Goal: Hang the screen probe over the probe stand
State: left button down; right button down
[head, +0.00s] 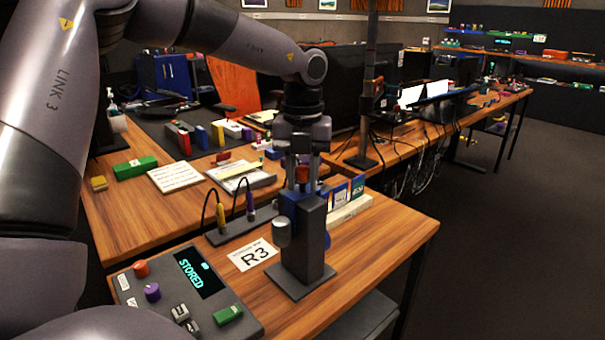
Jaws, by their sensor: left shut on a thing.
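The screen probe (287,206) has a blue body, a red grip on top and a pale grey rounded tip hanging on its left side. The probe stand (312,240) is a dark grey upright post on a flat square base, standing on the near wooden table. My left gripper (302,182) points down from above, shut on the probe's red grip. The probe is at the top of the post, with its pale tip beside the post's left face. I cannot tell whether its weight rests on the post. My right gripper is not in view.
A grey panel (252,326) with knobs and a display reading STORED is at front left. An R3 card (252,254) lies left of the stand. Behind is a dark rack (232,234) with two cabled handles. Boxes (349,209) stand close behind right. The table's right front is clear.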

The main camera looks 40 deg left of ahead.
pick_arm(q)
jog(key=c, duration=0.8)
grip_release()
jog(key=shift+o, duration=0.2)
notch_tip(320, 180, up, 6)
jog(key=shift+f+p, duration=0.15)
jog(key=shift+p, duration=0.15)
jog(key=shift+r, duration=0.75)
